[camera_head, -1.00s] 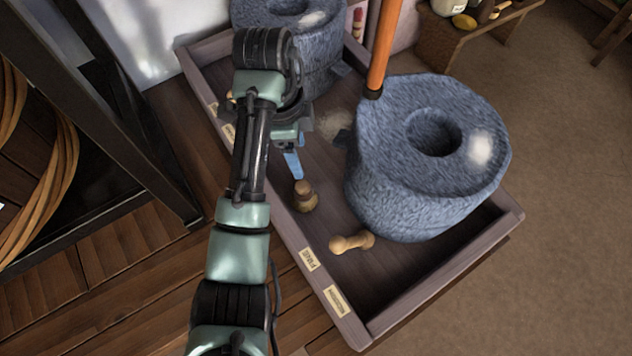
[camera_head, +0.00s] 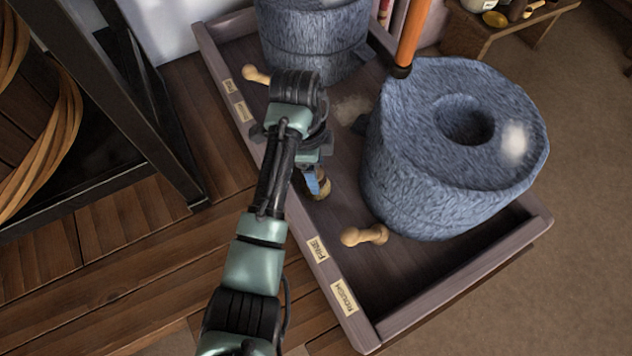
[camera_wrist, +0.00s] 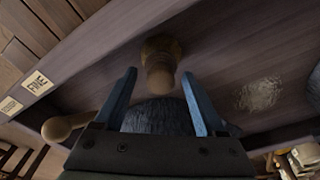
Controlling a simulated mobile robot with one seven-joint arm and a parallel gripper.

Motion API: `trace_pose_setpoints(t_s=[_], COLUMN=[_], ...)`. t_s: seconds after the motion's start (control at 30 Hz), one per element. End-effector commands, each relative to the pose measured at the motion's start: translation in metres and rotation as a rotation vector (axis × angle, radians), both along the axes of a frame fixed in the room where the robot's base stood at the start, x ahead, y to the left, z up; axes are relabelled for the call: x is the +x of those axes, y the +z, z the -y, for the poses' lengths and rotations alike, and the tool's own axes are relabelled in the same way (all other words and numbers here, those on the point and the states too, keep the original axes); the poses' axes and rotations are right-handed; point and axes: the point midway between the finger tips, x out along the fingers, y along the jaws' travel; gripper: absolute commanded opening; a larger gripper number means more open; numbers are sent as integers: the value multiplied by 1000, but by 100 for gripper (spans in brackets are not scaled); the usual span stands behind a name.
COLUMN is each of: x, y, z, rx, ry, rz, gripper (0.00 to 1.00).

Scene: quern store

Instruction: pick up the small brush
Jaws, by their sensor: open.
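The small brush (camera_head: 323,189), a short wooden piece with a rounded top, stands in the shallow wooden tray near its left wall. In the head view my gripper (camera_head: 313,182) is at the brush and partly covers it. In the wrist view the brush (camera_wrist: 160,62) shows between and slightly beyond the two blue fingertips of my open gripper (camera_wrist: 159,74). Gaps show on both sides, and the fingers are not closed on it. How deep the fingers reach around it is unclear.
A large blue-grey quern stone (camera_head: 420,190) with an orange pole (camera_head: 412,35) beside it stands right of the brush; another stone (camera_head: 310,45) stands behind. Wooden pegs lie at the front (camera_head: 365,235) and back left (camera_head: 256,75). The labelled tray wall (camera_head: 300,225) runs close by.

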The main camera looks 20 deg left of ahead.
Motion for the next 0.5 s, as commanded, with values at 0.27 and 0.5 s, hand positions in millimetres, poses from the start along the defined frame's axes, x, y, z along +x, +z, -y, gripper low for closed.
trace_pose_setpoints(t_s=[0.27, 0.5], x=[0, 0], y=[-2, -2], z=[0, 0], rx=[0, 0], ry=[1, 1], rz=[1, 1], gripper=[63, 20])
